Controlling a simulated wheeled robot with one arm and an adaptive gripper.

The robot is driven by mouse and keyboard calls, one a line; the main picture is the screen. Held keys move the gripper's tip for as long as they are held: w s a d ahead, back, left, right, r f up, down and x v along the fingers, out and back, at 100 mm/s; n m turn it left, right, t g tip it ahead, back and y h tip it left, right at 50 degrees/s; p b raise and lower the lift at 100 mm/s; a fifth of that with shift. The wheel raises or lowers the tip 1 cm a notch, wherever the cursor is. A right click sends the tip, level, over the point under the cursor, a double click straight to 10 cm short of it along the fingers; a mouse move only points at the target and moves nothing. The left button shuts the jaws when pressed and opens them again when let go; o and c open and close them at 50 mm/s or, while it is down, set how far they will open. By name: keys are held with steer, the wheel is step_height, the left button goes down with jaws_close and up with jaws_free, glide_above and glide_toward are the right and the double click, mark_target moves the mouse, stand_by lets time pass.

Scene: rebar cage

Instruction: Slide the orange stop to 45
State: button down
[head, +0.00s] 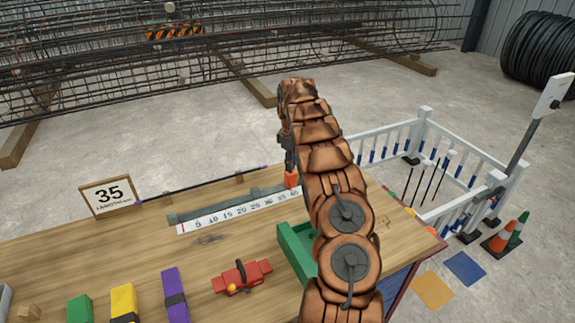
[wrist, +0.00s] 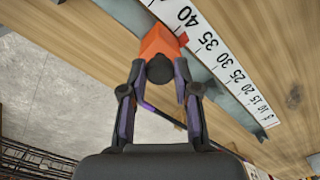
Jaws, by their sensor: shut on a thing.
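The orange stop (wrist: 160,44) sits on the grey rail (wrist: 120,12) beside the white number scale (wrist: 205,45). Its red pointer (wrist: 183,39) lies near the stretch between 35 and 40. My gripper (wrist: 160,78) is shut on the dark round knob of the stop, one finger on each side. In the head view the orange stop (head: 291,180) shows just below my gripper (head: 289,158), left of my arm. The scale (head: 235,213) reads from 5 upward to the right; my arm hides its far end.
A sign reading 35 (head: 111,196) stands at the table's left back. A thin dark rod (head: 200,182) lies behind the rail. A green tray (head: 292,250), a red tool (head: 242,277) and coloured blocks (head: 176,293) are in front. White railings (head: 430,150) stand right of the table.

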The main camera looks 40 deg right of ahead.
steer(key=s+d, duration=0.2)
steer(key=d, duration=0.3)
steer(key=shift+d+b, duration=0.35)
steer(key=shift+d, duration=0.05)
steer(key=c, duration=0.9)
jaws_free()
steer(key=shift+o, duration=0.2)
steer(key=shift+w+a+r+p, duration=0.15)
steer(key=shift+w+a, duration=0.25)
steer(key=shift+a, duration=0.75)
steer(key=shift+w+a+f+p, duration=0.1)
steer(key=shift+w+a+p, duration=0.3)
steer(key=shift+a, duration=0.8)
steer(key=shift+w+a+r+p, duration=0.1)
steer(key=shift+w+a, duration=0.35)
steer(key=shift+a, duration=0.7)
steer(key=shift+r+b, duration=1.15)
steer(key=shift+r, duration=2.6)
steer(key=s+a+r+m, duration=0.1)
steer(key=s+a+r, duration=0.2)
steer(key=a, duration=0.6)
steer(key=s+a+r+m+g+b, duration=0.1)
steer(key=s+a+r+m, duration=0.1)
steer(key=a+r, duration=0.3)
steer(key=shift+s+a+h, duration=0.3)
steer(key=shift+s+a, duration=0.15)
steer(key=shift+a, duration=1.95)
